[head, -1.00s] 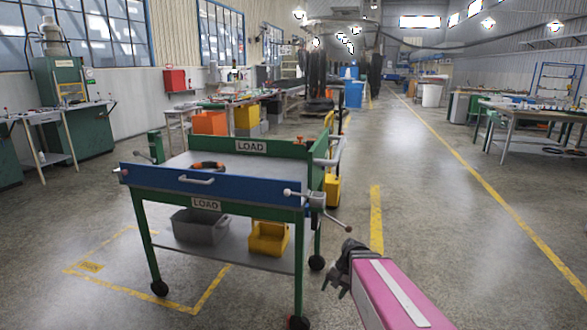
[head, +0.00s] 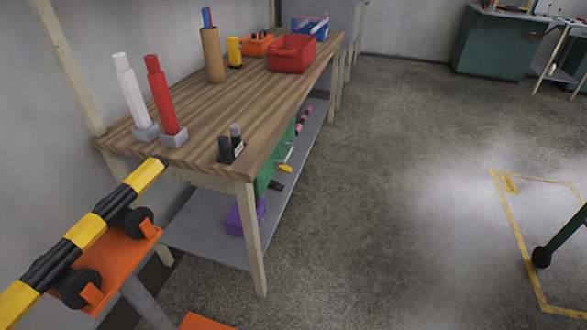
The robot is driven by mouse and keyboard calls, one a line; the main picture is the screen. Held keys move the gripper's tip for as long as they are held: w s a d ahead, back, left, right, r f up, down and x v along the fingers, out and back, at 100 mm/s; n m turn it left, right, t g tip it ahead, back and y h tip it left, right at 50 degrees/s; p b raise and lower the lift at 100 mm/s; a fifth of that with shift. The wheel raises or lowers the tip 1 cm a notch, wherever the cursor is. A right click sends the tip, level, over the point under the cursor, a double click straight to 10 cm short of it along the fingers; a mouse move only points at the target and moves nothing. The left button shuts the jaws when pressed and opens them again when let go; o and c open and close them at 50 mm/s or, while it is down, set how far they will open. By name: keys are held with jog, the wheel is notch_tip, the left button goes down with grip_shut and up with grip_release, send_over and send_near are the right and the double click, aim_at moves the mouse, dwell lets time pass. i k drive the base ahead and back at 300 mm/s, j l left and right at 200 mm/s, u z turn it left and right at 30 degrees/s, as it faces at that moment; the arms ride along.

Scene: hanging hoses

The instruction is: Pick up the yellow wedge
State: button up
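I cannot make out a yellow wedge for certain in the head view. A small yellow piece (head: 285,168) shows on the lower shelf of the wooden workbench, near a green item; its shape is too small to tell. A yellow cylinder (head: 234,52) stands upright on the bench top, beside a taller brown cylinder (head: 211,55). My gripper is outside the view, so its fingers do not show.
The wooden workbench (head: 190,105) stands along the wall, with red and white posts, a red bin (head: 291,54) and a dark holder on top. A yellow-and-black bar (head: 85,235) rests on an orange stand at front left. Floor to the right is open.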

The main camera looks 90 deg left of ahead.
aim_at(284, 168)
jog(key=j+u, duration=0.1)
jog(key=u, duration=3.6)
jog(key=i+l+u, duration=0.45)
jog(key=l+u, duration=0.2)
jog(key=l, duration=0.2)
jog(key=i+l, duration=0.15)
jog(key=l, duration=0.2)
jog(key=i+l+u, duration=0.1)
jog(key=l, duration=0.3)
jog(key=i+l, duration=0.25)
jog(key=l, duration=0.15)
jog(key=i+l+u, duration=0.1)
jog(key=l, duration=0.25)
jog(key=i+l, duration=0.2)
jog(key=l, duration=0.2)
jog(key=i+l+u, duration=0.1)
jog(key=l, duration=0.3)
jog(key=i+l, duration=0.85)
jog(key=l, duration=0.15)
